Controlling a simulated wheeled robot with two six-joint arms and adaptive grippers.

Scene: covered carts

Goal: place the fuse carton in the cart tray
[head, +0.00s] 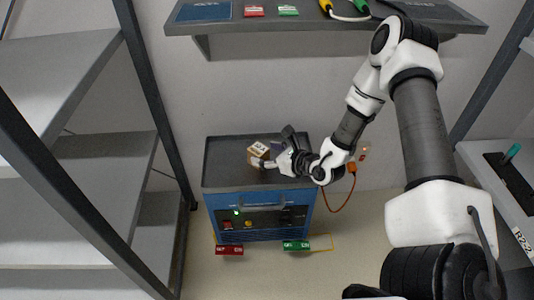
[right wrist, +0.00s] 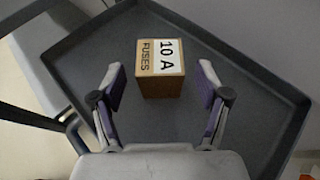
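The fuse carton (head: 257,153) is a small brown box that stands in the dark grey tray (head: 225,170) on top of the blue cart (head: 262,218). In the right wrist view the carton (right wrist: 160,84) shows a white "10 A" label and the word "FUSES", with the tray floor (right wrist: 225,60) around it. My right gripper (head: 273,157) is at the carton's right side in the head view. In the right wrist view my right gripper (right wrist: 161,70) is open, one finger on each side of the carton, with a gap on both sides. My left gripper is not in view.
A wall shelf (head: 320,22) above the cart holds red and green items and cables. Grey shelving (head: 85,160) stands at the left, and another shelf (head: 495,180) at the right. A red block (head: 229,250) and a green block (head: 296,245) show low at the cart's front.

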